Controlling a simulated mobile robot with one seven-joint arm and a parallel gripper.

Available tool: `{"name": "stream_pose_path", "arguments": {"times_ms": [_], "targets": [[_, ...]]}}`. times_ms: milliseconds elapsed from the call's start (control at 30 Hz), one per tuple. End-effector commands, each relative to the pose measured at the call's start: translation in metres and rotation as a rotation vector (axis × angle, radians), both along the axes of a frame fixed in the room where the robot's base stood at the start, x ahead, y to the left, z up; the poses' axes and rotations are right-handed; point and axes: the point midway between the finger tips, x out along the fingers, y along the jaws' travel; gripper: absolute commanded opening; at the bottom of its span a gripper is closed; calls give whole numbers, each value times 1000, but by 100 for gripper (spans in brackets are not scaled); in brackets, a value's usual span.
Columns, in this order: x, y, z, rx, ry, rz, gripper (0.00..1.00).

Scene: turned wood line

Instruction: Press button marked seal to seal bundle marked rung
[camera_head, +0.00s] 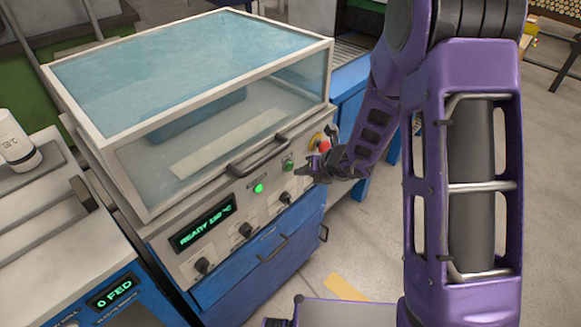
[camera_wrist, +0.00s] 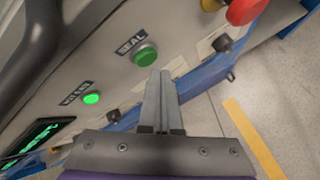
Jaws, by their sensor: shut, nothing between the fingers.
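The green button marked SEAL (camera_wrist: 146,55) is on the sloped front panel of a machine with a clear hood; it also shows in the head view (camera_head: 288,166). My gripper (camera_wrist: 160,73) is shut and empty, its fingertips just below and right of the button in the wrist view. I cannot tell whether they touch it. In the head view my gripper (camera_head: 313,169) is at the panel's right part. Under the hood (camera_head: 190,65) lie a pale strip (camera_head: 228,143) and a blue shape. I see no rung mark, so I cannot identify the bundle.
A lit green button (camera_wrist: 91,97) is left of SEAL. A red knob (camera_wrist: 243,10) on yellow is to the right. Black knobs line the panel's lower edge. The display (camera_head: 205,224) reads READY, about 150 °C. The hood handle (camera_head: 258,157) sticks out above the panel.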

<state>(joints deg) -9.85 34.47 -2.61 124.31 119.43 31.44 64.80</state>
Motion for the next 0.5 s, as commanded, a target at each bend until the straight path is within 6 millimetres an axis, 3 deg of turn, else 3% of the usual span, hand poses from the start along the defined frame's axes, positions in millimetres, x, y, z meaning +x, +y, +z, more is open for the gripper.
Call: {"name": "stream_pose_path", "arguments": {"times_ms": [500], "targets": [[3, 4, -1, 1, 0, 1, 0]]}}
